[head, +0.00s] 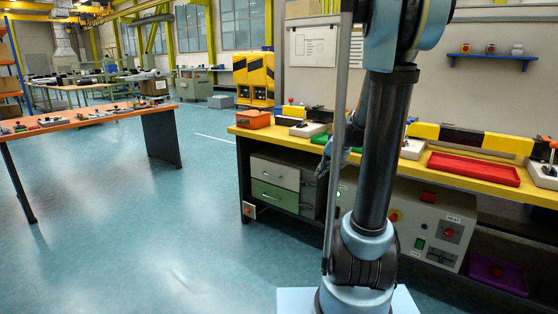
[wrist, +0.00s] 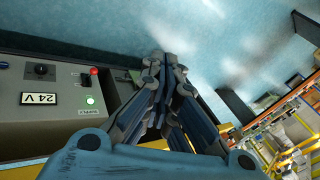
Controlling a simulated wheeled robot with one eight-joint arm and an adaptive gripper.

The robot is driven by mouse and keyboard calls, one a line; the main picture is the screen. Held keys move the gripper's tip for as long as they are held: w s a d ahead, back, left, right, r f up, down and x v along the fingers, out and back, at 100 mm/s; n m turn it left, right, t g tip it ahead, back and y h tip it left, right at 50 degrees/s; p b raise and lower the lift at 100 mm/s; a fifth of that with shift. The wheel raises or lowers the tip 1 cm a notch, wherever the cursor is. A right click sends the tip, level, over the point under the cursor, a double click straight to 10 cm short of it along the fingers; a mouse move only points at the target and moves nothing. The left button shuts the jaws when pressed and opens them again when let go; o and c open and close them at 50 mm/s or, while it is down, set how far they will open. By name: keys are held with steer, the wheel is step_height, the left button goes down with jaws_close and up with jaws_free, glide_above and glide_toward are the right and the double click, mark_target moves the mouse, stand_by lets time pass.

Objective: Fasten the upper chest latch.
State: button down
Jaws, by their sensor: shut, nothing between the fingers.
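The chest under the workbench shows a pale grey upper drawer (head: 274,172) and a green lower drawer (head: 274,198) in the head view. Both fronts look flush with the frame. I cannot make out the upper latch in either view. My gripper (head: 324,166) is in front of the bench edge, to the right of the drawers, partly hidden by my own arm. In the wrist view the fingers of my gripper (wrist: 172,60) are together and hold nothing, with floor beyond them.
A grey panel marked 24 V (wrist: 40,99) with a dial, a red-topped control and a lit green lamp is left in the wrist view. The yellow bench top (head: 432,167) carries a red tray (head: 473,168) and an orange bin (head: 253,119). The blue floor left of the bench is clear.

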steer(key=s+d+f+n+g+h, duration=0.1)
steer(key=s+f+n+h, duration=0.1)
steer(key=s, duration=1.2)
steer(key=s+d+f+n+g+h, duration=0.1)
steer(key=s+f, duration=0.3)
steer(key=s, duration=1.1)
steer(key=shift+s+d+f+n+h, duration=0.3)
steer(key=shift+d+n+h, duration=0.25)
steer(key=shift+h, duration=0.25)
steer(key=shift+w, duration=0.1)
steer(key=shift+w+f, duration=0.2)
steer(key=shift+w, duration=0.25)
